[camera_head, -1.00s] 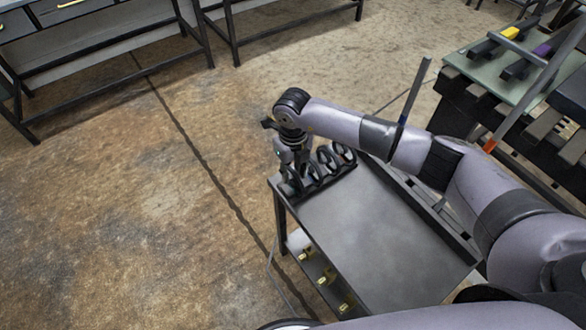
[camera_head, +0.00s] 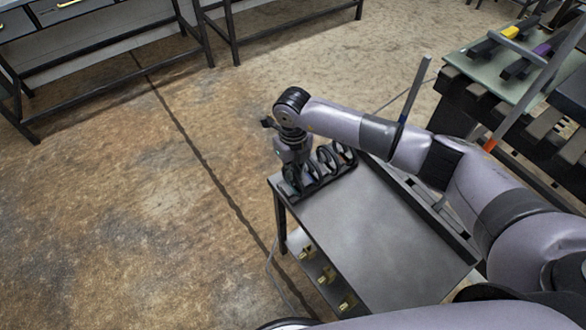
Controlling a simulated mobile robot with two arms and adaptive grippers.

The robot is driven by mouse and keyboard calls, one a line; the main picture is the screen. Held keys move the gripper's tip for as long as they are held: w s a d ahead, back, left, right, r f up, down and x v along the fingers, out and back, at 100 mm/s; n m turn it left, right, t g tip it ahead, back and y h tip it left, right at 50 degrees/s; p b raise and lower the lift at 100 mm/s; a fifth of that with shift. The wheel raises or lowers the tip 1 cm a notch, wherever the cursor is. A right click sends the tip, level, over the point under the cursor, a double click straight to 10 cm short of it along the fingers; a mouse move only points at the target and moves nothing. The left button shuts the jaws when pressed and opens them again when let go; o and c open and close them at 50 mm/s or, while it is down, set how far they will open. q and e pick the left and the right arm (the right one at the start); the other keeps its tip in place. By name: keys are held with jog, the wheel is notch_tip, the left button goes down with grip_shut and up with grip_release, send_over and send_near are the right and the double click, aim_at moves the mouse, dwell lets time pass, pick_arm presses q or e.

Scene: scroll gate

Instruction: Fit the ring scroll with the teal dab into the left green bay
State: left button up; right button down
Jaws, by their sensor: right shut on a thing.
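My right gripper (camera_head: 291,172) points down at the left end of a dark rack on the small table. It is shut on a ring scroll (camera_head: 292,182), a dark ring at that end, mostly hidden by the gripper. More dark ring scrolls (camera_head: 328,160) stand upright in a row just to the right. I cannot make out a teal dab on the held ring. A small red mark shows near the far-right ring. No left green bay can be clearly made out. My left gripper is not in view.
The dark table top (camera_head: 385,240) is bare in front of the rack. A lower shelf (camera_head: 325,275) holds small brass-coloured pieces. At upper right stands a frame with a pale green panel (camera_head: 505,75) and yellow and purple marked bars. Open floor lies to the left.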

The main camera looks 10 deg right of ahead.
jog(key=shift+r, duration=0.2)
jog(key=shift+r+p, duration=0.9)
jog(key=shift+r, duration=0.35)
jog(key=shift+r, duration=0.1)
notch_tip(320, 180, up, 9)
jog(key=p, duration=0.6)
dwell(0.4)
